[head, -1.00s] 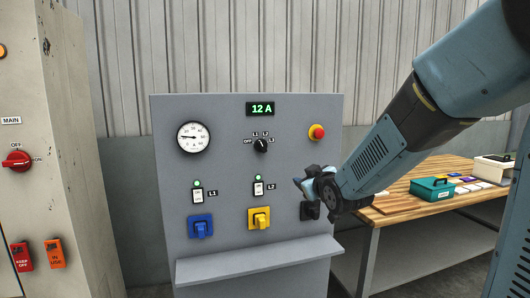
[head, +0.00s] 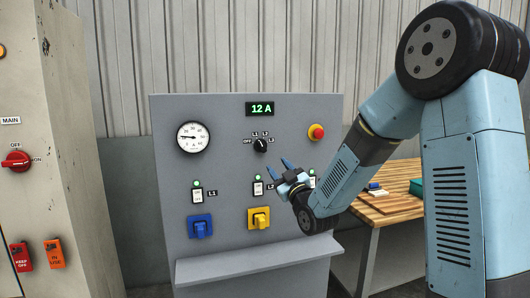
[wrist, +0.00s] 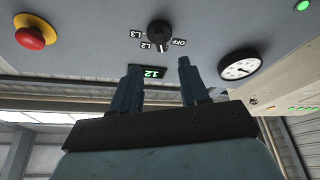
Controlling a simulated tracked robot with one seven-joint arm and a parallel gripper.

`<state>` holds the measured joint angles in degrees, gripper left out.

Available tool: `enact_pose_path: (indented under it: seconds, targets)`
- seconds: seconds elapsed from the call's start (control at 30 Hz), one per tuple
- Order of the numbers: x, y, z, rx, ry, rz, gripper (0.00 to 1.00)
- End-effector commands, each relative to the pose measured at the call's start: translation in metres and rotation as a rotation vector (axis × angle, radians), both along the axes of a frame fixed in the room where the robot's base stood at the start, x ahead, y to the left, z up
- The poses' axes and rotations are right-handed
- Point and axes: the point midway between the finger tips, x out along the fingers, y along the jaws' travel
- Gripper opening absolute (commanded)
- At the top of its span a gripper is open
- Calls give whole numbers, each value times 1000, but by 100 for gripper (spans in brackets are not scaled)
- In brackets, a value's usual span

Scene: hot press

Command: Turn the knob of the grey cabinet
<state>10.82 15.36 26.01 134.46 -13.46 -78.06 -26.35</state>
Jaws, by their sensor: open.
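The grey cabinet (head: 225,165) stands upright in the middle of the head view. Its round black knob (head: 261,145) sits on the upper front panel, with labels OFF, L1, L2 and L3 around it; its exact setting is too small to tell. The knob also shows in the wrist view (wrist: 159,36), beyond my fingertips and roughly between them. My gripper (head: 287,163) is open and empty, below and right of the knob, apart from it, fingers pointing up. In the wrist view both fingers of my gripper (wrist: 157,75) are spread.
A red emergency button (head: 317,132) is right of the knob, a gauge (head: 193,137) left. Below are a blue switch (head: 200,227), a yellow switch (head: 259,218) and a ledge (head: 255,260). A wooden workbench (head: 385,208) stands right; a beige cabinet (head: 60,130) left.

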Motion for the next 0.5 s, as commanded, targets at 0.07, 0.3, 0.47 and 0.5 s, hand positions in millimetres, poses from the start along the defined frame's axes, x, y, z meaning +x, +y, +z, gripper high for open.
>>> enact_pose_path:
  seconds: [0.07,0.3,0.47,0.5]
  targets:
    - [13,7,5,2,0,1,45]
    - [48,24,19,1,0,2,45]
    - [69,34,28,1,1,2,45]
    - [73,36,30,0,1,1,45]
